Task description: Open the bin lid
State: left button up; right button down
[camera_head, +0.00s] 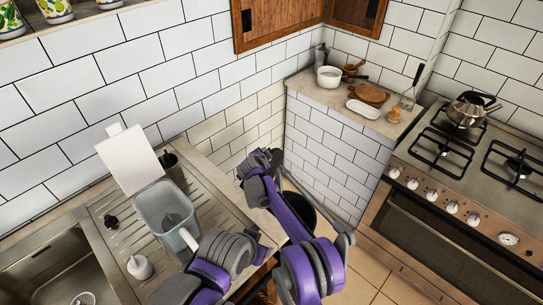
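A grey-blue, open-topped bin (166,212) stands on the steel draining board beside the sink. Its white lid (130,160) is tilted up at the back left, with its lower edge at the bin's rim, and the inside of the bin shows. My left arm (228,252) is bent close to the bin's front right side. My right arm (292,222) reaches up to the right of the bin, apart from it, with its grey part (260,165) over the counter edge. The fingertips of both grippers cannot be made out among the arm links.
A white soap bottle (140,267) stands in front of the bin, and a dark cup (171,165) behind it. The sink (50,275) is at lower left. A dark round container (303,208) is partly hidden behind my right arm. A stove (470,165) stands at right.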

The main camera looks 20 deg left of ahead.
jog(key=shift+w+f, duration=0.2)
jog(key=shift+w, duration=0.25)
pick_arm(q)
jog(key=shift+w, duration=0.4)
jog(key=shift+s, duration=0.1)
pick_arm(e)
jog(key=shift+s+r, duration=0.1)
jog(key=shift+s, duration=0.05)
jog(key=c, duration=1)
grip_release()
jog(key=shift+o, duration=0.2)
